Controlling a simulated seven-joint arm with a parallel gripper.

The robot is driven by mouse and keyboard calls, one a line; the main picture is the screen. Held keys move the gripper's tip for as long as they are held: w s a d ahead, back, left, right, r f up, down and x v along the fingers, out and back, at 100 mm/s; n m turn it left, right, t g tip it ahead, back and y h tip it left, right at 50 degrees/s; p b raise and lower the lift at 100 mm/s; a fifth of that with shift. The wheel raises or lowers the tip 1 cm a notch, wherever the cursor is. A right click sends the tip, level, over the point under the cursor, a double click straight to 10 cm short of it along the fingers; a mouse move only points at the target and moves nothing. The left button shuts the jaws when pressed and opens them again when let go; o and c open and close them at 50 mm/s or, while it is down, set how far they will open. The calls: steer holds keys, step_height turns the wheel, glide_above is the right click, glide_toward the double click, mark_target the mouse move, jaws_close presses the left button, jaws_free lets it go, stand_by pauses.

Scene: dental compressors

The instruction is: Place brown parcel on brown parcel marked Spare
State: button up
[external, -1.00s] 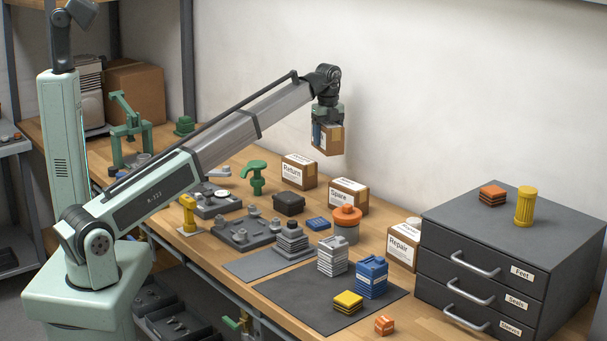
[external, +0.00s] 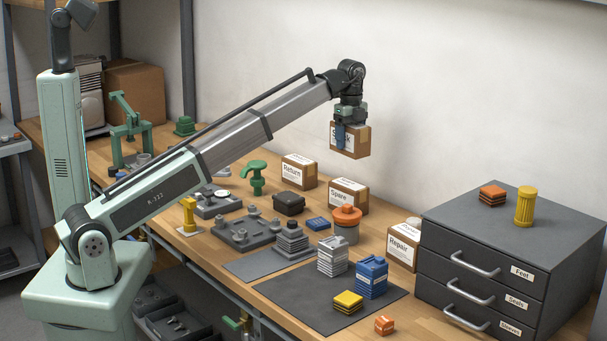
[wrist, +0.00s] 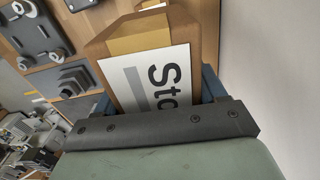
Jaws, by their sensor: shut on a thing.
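My gripper (external: 350,124) is shut on a brown parcel (external: 352,143) with a white label, and holds it in the air near the wall. In the wrist view the held parcel (wrist: 186,42) shows a label starting "Sto"; the rest is hidden by the gripper (wrist: 160,115). The brown parcel marked Spare (external: 348,196) stands on the bench below the held parcel, with clear air between them. Its label faces the front left and its top looks bare.
The Return parcel (external: 299,171) stands left of Spare. The Repair parcel (external: 403,246) is to the right, beside the grey drawer cabinet (external: 470,285). A grey pot with an orange top (external: 346,222) stands just in front of Spare. Green and dark parts crowd the bench to the left.

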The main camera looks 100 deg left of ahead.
steer(key=shift+f+n, duration=0.25)
steer(key=shift+n, duration=0.05)
steer(key=shift+f, duration=4.75)
steer(key=shift+f, duration=0.15)
steer(key=o, duration=1.2)
steer(key=shift+o, duration=0.2)
step_height(320, 180, up, 12)
steer(key=shift+r, duration=0.2)
steer(key=shift+o, duration=0.4)
